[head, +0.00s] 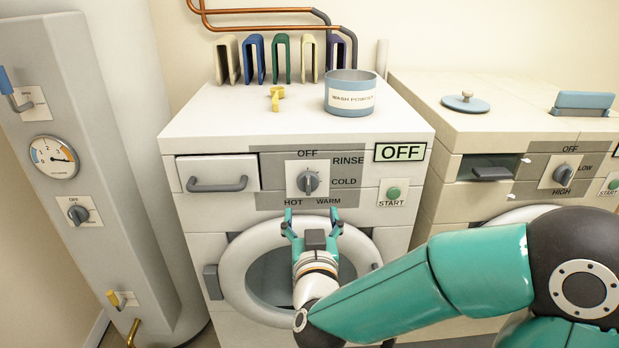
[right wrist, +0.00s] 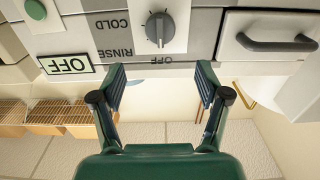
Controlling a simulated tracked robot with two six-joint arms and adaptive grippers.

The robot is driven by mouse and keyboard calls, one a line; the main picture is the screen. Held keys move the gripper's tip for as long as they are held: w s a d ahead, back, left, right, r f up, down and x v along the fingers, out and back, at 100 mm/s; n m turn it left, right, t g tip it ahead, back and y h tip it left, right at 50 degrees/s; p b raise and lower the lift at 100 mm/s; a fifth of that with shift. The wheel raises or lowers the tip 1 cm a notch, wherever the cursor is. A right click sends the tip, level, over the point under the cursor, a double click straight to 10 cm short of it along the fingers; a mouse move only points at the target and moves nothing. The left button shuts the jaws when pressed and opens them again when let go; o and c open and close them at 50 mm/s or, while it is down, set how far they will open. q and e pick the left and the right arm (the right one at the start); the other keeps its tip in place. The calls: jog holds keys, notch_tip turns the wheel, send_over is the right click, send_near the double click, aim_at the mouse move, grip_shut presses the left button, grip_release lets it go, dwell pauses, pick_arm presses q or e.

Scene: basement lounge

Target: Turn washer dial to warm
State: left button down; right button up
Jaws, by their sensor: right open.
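The washer dial (head: 308,182) is a grey knob on a white plate on the washer's front. Around it are the labels OFF above, RINSE and COLD to the right, WARM at lower right and HOT at lower left. The knob looks upright, towards OFF, and the display (head: 400,152) reads OFF. My right gripper (head: 312,213) is open and empty just below the dial in the head view, apart from it. In the right wrist view the picture is upside down; the dial (right wrist: 160,29) lies beyond the gap between the open fingers (right wrist: 160,80). My left gripper is out of view.
The START button (head: 393,193) is right of the dial and a drawer handle (head: 217,184) is left. The round door (head: 237,265) lies below, behind my right arm. A wash powder tub (head: 350,104) and a yellow piece (head: 276,98) stand on top. The dryer (head: 480,135) stands at right.

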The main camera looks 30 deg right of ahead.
aim_at(308, 186)
jog(key=x, duration=1)
jog(key=shift+w+d+p, duration=0.15)
jog(key=shift+p, duration=0.25)
